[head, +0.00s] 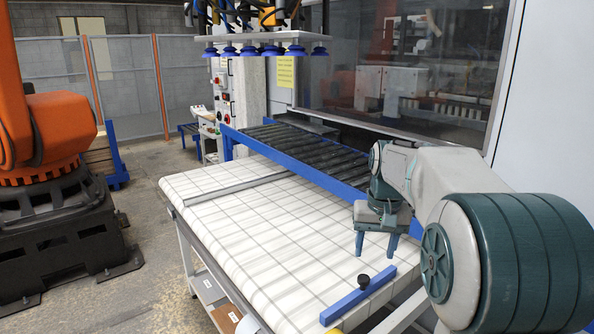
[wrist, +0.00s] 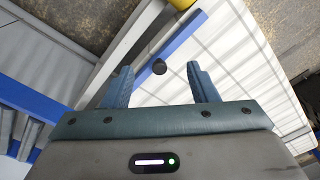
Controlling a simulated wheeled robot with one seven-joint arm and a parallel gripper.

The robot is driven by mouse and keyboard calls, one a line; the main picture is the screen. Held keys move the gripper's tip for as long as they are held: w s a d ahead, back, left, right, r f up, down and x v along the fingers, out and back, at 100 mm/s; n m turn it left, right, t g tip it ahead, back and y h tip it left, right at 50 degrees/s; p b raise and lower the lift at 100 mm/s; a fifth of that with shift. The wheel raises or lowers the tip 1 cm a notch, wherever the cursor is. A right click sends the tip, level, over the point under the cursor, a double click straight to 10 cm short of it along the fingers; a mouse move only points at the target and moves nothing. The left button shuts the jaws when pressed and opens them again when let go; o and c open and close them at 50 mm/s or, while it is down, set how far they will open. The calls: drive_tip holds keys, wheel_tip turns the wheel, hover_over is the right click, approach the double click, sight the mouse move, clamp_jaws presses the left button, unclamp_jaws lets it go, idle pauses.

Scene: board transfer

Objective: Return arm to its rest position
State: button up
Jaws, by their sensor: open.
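My gripper (head: 375,243) hangs fingers-down over the right side of the white, grid-lined table (head: 245,215) in the head view. Its two blue-grey fingers are apart, with nothing held between them. In the wrist view my gripper (wrist: 160,88) shows the same open gap. A blue bar (head: 358,295) with a black knob (head: 363,281) lies at the near edge of the table, in front of the gripper. In the wrist view the knob (wrist: 159,67) shows beyond the fingertips, beside the blue bar (wrist: 183,38).
A roller conveyor (head: 305,150) with blue side rails runs behind the table. A suction-cup frame (head: 265,48) hangs above it. An orange robot (head: 50,130) on a black base stands at the left. A glazed enclosure (head: 410,60) is at the back right. The table's middle is clear.

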drive_tip(key=s+a+f+t, duration=0.1)
drive_tip(key=s+a+f, duration=0.1)
drive_tip(key=s, duration=1)
drive_tip(key=s+a+f+n+t, duration=0.1)
drive_tip(key=s+f, duration=0.4)
drive_tip(key=s, duration=0.7)
drive_tip(key=shift+a, duration=0.5)
drive_tip(key=shift+s+r, duration=0.1)
drive_tip(key=c, duration=0.4)
drive_tip(key=shift+o, duration=0.2)
drive_tip(key=shift+d, duration=0.1)
